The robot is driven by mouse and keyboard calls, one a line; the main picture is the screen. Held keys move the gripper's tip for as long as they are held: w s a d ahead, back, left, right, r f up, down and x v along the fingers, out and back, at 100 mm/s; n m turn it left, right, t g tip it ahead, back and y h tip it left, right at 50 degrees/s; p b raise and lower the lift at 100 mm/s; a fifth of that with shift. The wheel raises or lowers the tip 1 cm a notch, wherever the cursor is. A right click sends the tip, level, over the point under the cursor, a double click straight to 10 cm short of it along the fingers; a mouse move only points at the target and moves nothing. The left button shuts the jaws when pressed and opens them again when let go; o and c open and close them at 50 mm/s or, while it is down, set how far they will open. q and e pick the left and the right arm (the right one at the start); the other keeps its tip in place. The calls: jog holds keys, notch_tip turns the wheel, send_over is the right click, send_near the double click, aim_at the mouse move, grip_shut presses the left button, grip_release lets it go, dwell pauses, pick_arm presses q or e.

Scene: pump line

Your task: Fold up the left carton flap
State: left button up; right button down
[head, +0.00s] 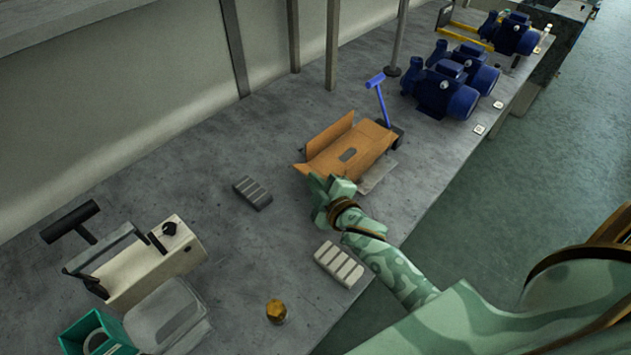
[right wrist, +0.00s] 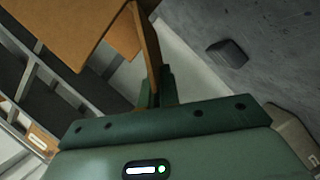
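The brown carton (head: 362,142) lies on the grey bench, in the middle of the head view. One flap (head: 331,134) stands up along its far side. A small flap (head: 301,169) shows at its near left end, partly hidden by my gripper. My right gripper (head: 322,185) is at that near left end. In the right wrist view its dark green fingers (right wrist: 158,88) are close together, with a thin brown flap (right wrist: 150,45) running down between them. The carton's wide brown panel (right wrist: 55,25) shows at upper left there. My left gripper is in neither view.
A dark ribbed block (head: 252,193) and a pale ribbed block (head: 339,264) lie nearby. A blue-handled tool (head: 380,98) stands behind the carton, and blue pumps (head: 440,90) are further back. A cream machine (head: 150,262) and green bin (head: 90,335) are at lower left.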

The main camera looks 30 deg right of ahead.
jog(key=shift+r+p, duration=0.3)
jog(key=shift+p, duration=0.3)
jog(key=d+r+m+y+p, duration=0.1)
jog(key=m+p, duration=0.1)
jog(key=p, duration=0.3)
jog(key=w+d+r+m+g+y+p, duration=0.1)
jog(key=m+p, duration=0.1)
jog(key=p, duration=0.2)
jog(key=shift+d+r+g+p, duration=0.2)
jog(key=shift+d+g+p, duration=0.1)
jog(key=shift+p, duration=0.1)
jog(key=shift+d+m+p, duration=0.2)
jog(key=shift+m+p, duration=0.1)
jog(key=shift+p, duration=0.05)
jog(key=shift+w+d+m+g+y+p, duration=0.15)
jog(key=shift+d+m+g+y+p, duration=0.15)
jog(key=shift+d+m+y+p, duration=0.15)
jog(key=shift+w+d+m+g+y, duration=0.3)
jog(key=shift+d+m+y, duration=0.35)
jog(key=shift+m, duration=0.4)
jog(key=c, duration=1.6)
grip_release()
jog(key=shift+c, duration=0.2)
